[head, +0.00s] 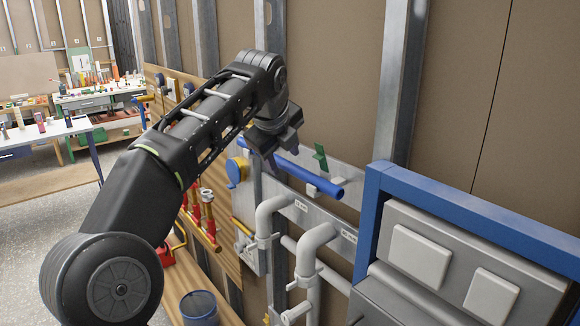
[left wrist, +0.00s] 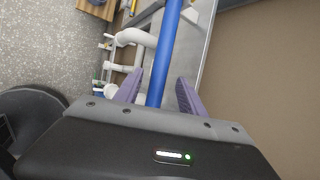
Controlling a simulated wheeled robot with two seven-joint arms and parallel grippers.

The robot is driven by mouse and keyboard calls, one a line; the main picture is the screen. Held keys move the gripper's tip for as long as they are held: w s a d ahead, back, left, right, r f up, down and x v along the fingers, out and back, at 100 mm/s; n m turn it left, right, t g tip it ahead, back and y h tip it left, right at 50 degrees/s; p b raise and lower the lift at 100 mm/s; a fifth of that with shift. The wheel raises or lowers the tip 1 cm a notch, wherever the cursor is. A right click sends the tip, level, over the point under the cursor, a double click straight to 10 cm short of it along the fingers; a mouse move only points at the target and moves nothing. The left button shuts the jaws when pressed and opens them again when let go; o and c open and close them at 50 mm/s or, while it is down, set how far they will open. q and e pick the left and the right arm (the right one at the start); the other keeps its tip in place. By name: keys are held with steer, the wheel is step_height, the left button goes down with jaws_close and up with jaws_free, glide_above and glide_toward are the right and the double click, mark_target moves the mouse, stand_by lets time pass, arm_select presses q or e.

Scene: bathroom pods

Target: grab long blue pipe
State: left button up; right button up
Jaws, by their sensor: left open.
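The long blue pipe (head: 310,178) lies along the front of a grey metal panel on the wall in the head view. Its left part is hidden behind my left gripper (head: 268,155). In the left wrist view the blue pipe (left wrist: 165,60) runs up from between the two purple fingers of my left gripper (left wrist: 160,92). The fingers are open, one on each side of the pipe, with gaps to it. I cannot tell how deep the pipe sits between them. My right gripper is in neither view.
White bent pipes (head: 312,250) stand below the blue pipe, close to it. A blue-framed grey unit (head: 440,240) with white plates is at the right. A green clip (head: 320,158) sits behind the pipe. A blue-topped bin (head: 199,306) stands low. Tables with clutter are far left.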

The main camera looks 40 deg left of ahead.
arm_select(q)
steer(key=shift+w+f, duration=0.2)
steer(key=shift+f, duration=0.1)
steer(key=shift+a+f, duration=0.1)
steer(key=shift+a, duration=0.4)
steer(key=shift+d, duration=0.1)
steer(key=shift+d, duration=0.1)
jaws_close()
